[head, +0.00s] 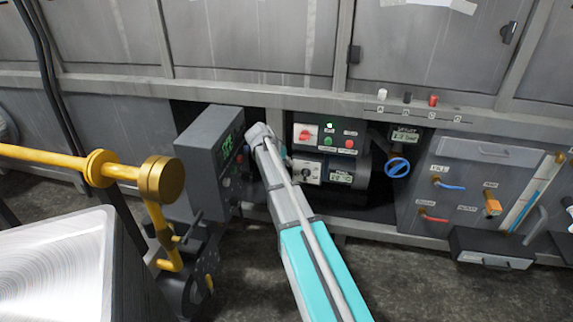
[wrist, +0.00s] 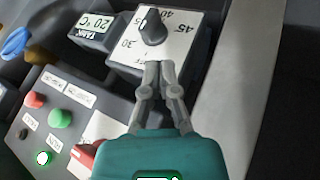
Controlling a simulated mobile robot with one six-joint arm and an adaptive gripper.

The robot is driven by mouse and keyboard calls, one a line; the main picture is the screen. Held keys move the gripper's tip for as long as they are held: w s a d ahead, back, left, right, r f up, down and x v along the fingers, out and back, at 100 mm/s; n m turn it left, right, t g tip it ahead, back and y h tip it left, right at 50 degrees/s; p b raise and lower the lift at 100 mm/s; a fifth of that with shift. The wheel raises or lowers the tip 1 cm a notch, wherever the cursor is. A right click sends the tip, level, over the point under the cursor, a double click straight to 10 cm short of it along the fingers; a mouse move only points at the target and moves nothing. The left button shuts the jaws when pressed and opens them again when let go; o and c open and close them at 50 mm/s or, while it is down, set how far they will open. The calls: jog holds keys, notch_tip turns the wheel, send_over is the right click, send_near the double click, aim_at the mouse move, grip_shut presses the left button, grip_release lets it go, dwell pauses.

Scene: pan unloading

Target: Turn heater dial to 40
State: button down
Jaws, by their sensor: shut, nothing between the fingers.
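The heater dial is a black knob (wrist: 153,30) on a white square plate in the wrist view. The plate carries the numbers 30, 40 and 45; the exact pointer setting is hard to read. A small display (wrist: 96,24) beside it reads 20 °C with a TANK label. My gripper (wrist: 161,68) is shut and empty, its fingertips just below the knob at the plate's lower edge; I cannot tell whether they touch the plate. In the head view the dial plate (head: 307,172) shows right of my arm, whose end hides the gripper.
A panel with red (wrist: 35,99) and green (wrist: 60,118) buttons and a red switch lies left of my gripper. A blue handwheel (head: 397,167) stands right of the dial panel. A grey control box (head: 208,160) stands close left of my arm. Yellow piping (head: 125,170) is further left.

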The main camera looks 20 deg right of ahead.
aim_at(305, 175)
jog(key=shift+b+x, duration=2.35)
jog(key=shift+x, duration=1)
jog(key=shift+w+a, duration=0.1)
jog(key=shift+a, duration=0.15)
jog(key=shift+r, duration=0.1)
